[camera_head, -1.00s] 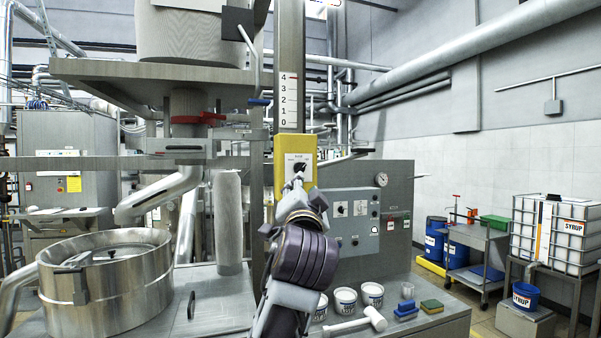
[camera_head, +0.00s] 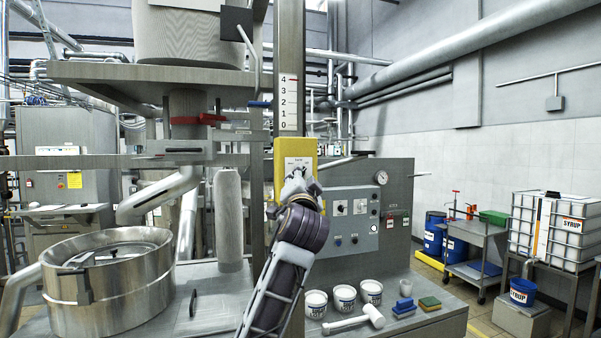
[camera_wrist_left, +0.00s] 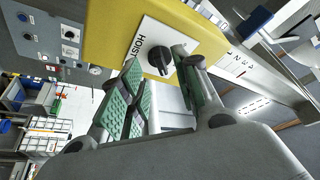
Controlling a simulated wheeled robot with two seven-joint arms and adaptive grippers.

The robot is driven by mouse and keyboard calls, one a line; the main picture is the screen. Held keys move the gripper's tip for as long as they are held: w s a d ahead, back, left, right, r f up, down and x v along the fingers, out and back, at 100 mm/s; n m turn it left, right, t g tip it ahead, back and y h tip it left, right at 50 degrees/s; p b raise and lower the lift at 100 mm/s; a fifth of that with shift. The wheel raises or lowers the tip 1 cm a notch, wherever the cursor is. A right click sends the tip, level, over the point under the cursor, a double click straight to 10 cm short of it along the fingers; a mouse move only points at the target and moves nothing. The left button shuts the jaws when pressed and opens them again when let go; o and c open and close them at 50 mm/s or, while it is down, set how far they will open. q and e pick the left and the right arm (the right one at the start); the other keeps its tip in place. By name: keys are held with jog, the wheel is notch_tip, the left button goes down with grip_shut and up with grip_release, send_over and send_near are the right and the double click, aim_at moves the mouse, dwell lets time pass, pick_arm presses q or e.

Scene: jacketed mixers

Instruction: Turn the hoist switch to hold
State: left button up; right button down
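The hoist switch is a black knob (camera_wrist_left: 160,59) on a white plate marked HOIST (camera_wrist_left: 150,48), fixed to a yellow box (camera_wrist_left: 105,25). In the head view the plate (camera_head: 298,162) sits on the yellow box (camera_head: 281,172) below the number scale, and my gripper mostly covers the knob. My left gripper (camera_head: 298,184) is right in front of it. In the left wrist view its green-padded fingers (camera_wrist_left: 156,62) are apart, with the knob between or just beyond their tips. I cannot tell whether they touch it. My right gripper is not in view.
A grey control panel (camera_head: 347,222) stands right of the yellow box. White tubs (camera_head: 345,298), a white mallet (camera_head: 355,319) and sponges (camera_head: 404,308) lie on the bench below. A steel mixing vessel (camera_head: 108,278) and a pale cylinder (camera_head: 228,222) stand to the left.

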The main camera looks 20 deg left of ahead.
pick_arm(q)
jog(key=shift+p+x, duration=0.5)
jog(key=shift+x, duration=1.3)
grip_shut()
